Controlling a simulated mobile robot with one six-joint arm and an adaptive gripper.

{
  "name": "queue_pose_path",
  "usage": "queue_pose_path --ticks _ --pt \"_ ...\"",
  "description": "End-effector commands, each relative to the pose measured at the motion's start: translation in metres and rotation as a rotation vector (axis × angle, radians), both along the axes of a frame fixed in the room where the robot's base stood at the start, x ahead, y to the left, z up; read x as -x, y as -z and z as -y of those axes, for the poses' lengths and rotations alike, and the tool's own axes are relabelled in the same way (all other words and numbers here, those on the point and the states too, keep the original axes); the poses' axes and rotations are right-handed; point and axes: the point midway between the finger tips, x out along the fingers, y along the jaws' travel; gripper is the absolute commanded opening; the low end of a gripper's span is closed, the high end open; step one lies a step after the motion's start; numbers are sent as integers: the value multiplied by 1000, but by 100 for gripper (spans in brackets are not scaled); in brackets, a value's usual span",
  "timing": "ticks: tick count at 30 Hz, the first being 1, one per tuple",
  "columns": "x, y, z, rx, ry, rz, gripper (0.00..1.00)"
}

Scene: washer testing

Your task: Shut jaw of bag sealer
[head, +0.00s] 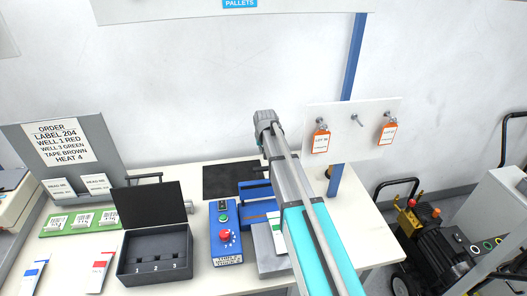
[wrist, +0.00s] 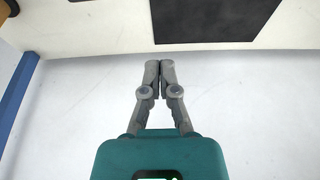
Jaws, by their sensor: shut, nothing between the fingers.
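In the head view, a blue device that looks like the bag sealer (head: 255,209) stands on the white table, left of my arm. A blue bar with a brown strip shows on it, and a small dark handle (head: 262,168) shows at its back. My arm hides its right side, so I cannot tell how far its jaw is open. In the wrist view, my gripper (wrist: 160,66) is shut and empty, with its fingertips together. It points toward the table edge, with the pale wall behind it. The sealer is not in the wrist view.
A blue control box (head: 226,250) with a red knob sits left of the sealer. An open black box (head: 155,268) and a label board (head: 20,145) are further left. A blue post (head: 352,75) and tag panel (head: 355,143) stand behind. A dark mat (wrist: 205,22) lies on the table.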

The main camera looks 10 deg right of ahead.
Motion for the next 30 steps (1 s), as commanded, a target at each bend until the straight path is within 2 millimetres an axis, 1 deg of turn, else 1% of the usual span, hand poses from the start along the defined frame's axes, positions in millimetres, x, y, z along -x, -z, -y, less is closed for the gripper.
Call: queue_pose_path --ticks 1,20,21,24,30 --pt "-2 8 0 0 0 0 0" --pt "-17 57 1 0 1 0 0" --pt "-6 52 1 0 1 0 0" --pt "7 51 2 -1 2 0 0" --pt "21 50 2 0 2 0 0"
